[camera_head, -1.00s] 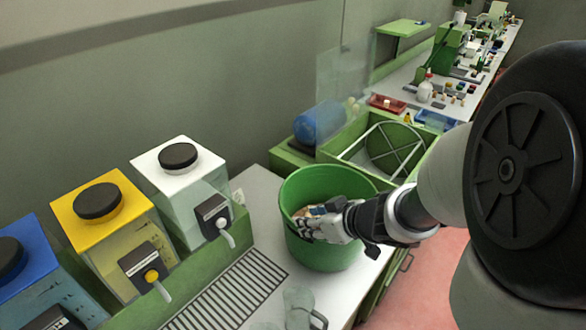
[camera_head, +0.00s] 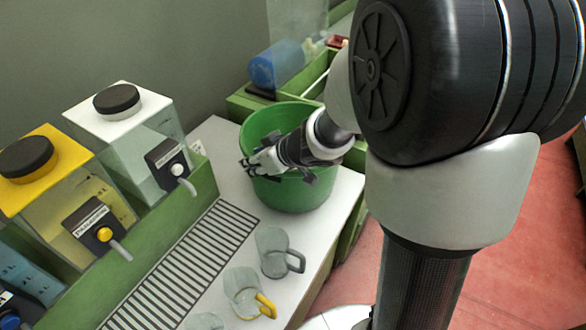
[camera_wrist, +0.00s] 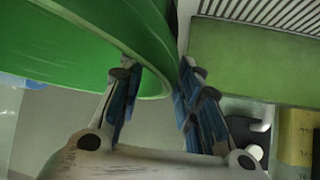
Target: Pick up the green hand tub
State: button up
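The green hand tub (camera_head: 288,194) stands upright on the white counter, right of the dispensers. My gripper (camera_head: 246,164) is at the tub's left front rim, with my forearm crossing over the tub's opening and hiding part of its inside. In the wrist view my gripper (camera_wrist: 158,72) is open, with a gap between its blue-padded fingers. The tub (camera_wrist: 85,45) fills the upper left there; its curved edge reaches between the fingers. The left finger overlaps the tub and the right one is clear of it. I cannot tell whether either finger touches it.
White (camera_head: 120,125), yellow (camera_head: 60,175) and blue dispensers stand at the left behind a slatted drain grate (camera_head: 190,262). Clear mugs, one (camera_head: 274,252) near the tub and one yellow-handled (camera_head: 245,293), stand in front. A blue cylinder (camera_head: 276,64) lies behind the tub.

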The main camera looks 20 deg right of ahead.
grip_shut()
dwell(0.8)
